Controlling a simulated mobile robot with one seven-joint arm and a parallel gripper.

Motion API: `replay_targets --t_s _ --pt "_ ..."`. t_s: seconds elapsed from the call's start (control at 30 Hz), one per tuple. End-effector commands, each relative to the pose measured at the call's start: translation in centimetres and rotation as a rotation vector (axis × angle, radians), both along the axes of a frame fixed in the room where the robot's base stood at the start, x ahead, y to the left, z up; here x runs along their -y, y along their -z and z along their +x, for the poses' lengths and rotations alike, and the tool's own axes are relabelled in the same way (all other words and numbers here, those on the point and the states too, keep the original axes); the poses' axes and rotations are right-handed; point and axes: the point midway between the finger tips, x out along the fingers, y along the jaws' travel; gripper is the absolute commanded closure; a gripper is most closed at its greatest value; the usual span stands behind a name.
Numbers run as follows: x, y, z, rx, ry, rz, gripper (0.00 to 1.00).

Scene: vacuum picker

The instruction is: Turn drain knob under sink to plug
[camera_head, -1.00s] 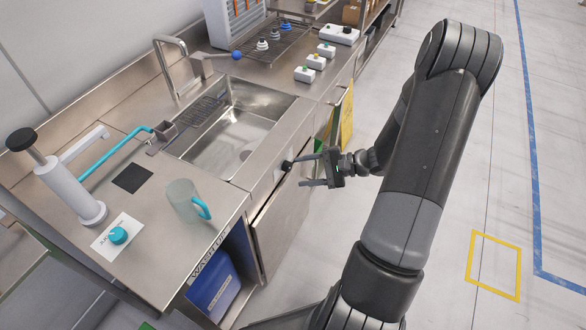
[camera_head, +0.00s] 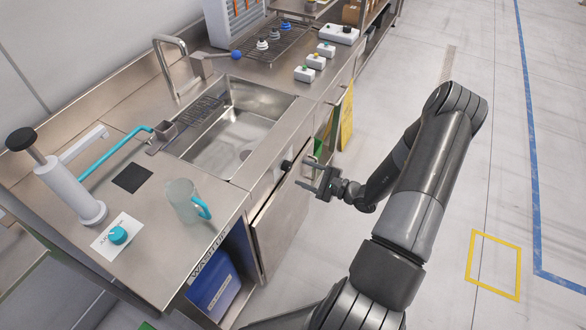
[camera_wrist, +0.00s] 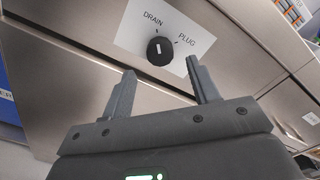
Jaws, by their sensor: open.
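The drain knob (camera_head: 286,165) is a small round black knob on the front panel below the sink (camera_head: 235,125). In the wrist view the knob (camera_wrist: 160,51) sits on a white label (camera_wrist: 135,30) reading DRAIN and PLUG. Its white mark stands nearly upright in the picture, closer to the DRAIN tick than to the PLUG tick. My gripper (camera_head: 301,172) is open and empty, in front of the panel and apart from the knob. In the wrist view the knob appears beyond and between the two fingertips of my gripper (camera_wrist: 160,78).
A clear cup with a teal handle (camera_head: 183,201) stands on the counter near the front edge. A blue container (camera_head: 213,287) sits on the shelf below. A yellow board (camera_head: 346,118) hangs farther along the front. The floor to the right is clear.

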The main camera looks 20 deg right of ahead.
Motion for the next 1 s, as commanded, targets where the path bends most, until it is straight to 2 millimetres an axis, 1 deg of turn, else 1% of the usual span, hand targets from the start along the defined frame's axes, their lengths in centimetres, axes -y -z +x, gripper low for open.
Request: replay_targets --t_s 0.1,0.3,0.43,0.67,0.77,1.0 --pt "-1.6 0.0 1.6 0.002 -0.001 0.000 0.45" --pt "-3.2 0.0 3.2 0.001 -0.001 -0.001 0.45" --pt "-3.6 0.0 3.6 0.001 0.000 -0.001 0.45" --pt "-3.6 0.0 3.7 0.001 0.000 -0.001 0.45" --pt "-3.6 0.0 3.7 0.001 0.000 -0.001 0.51" --pt "-3.6 0.0 3.7 0.001 0.000 -0.001 0.71"
